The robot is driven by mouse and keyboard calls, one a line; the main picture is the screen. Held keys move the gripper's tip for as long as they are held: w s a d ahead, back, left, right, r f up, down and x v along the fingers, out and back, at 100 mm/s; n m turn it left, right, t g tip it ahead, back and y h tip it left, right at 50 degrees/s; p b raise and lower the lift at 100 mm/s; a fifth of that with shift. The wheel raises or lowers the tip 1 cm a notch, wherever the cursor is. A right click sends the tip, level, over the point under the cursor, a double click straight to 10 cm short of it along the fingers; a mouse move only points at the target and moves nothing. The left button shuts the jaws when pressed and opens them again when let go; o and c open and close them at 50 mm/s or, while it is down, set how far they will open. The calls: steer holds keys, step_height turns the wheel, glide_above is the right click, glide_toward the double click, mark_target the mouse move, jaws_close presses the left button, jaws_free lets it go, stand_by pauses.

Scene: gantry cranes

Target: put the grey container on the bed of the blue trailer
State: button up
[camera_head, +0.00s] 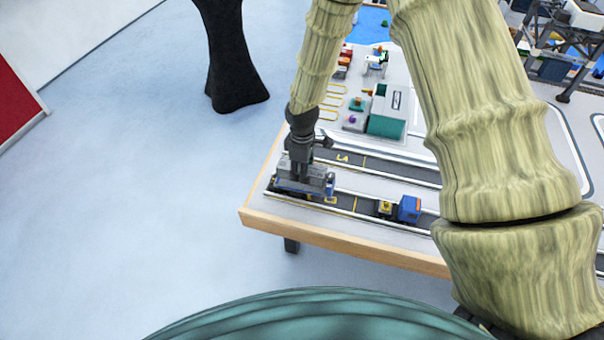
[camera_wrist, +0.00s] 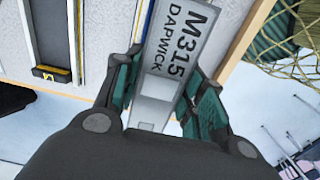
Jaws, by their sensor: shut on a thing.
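The grey container (camera_wrist: 178,50), marked "M315 DAPWICK", lies lengthwise between the green fingers of my gripper (camera_wrist: 163,88) in the wrist view. The fingers are shut on its two long sides. In the head view my gripper (camera_head: 302,172) points down at the near left corner of the table, with the grey container (camera_head: 316,172) under it. The blue trailer (camera_head: 298,189) shows as a blue edge directly below the container, on the front road lane. I cannot tell whether the container touches the bed. My gripper hides part of both.
A blue truck cab (camera_head: 409,208) and a small yellow vehicle (camera_head: 385,208) stand to the right on the same lane. A building with a green front (camera_head: 386,125) stands farther back. The table's wooden edge (camera_head: 330,245) is close in front.

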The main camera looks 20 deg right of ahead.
steer(key=shift+f+p, duration=0.75)
steer(key=shift+f, duration=0.8)
steer(key=o, duration=1.1)
steer(key=shift+r+b, duration=2.15)
steer(key=shift+r, duration=3.9)
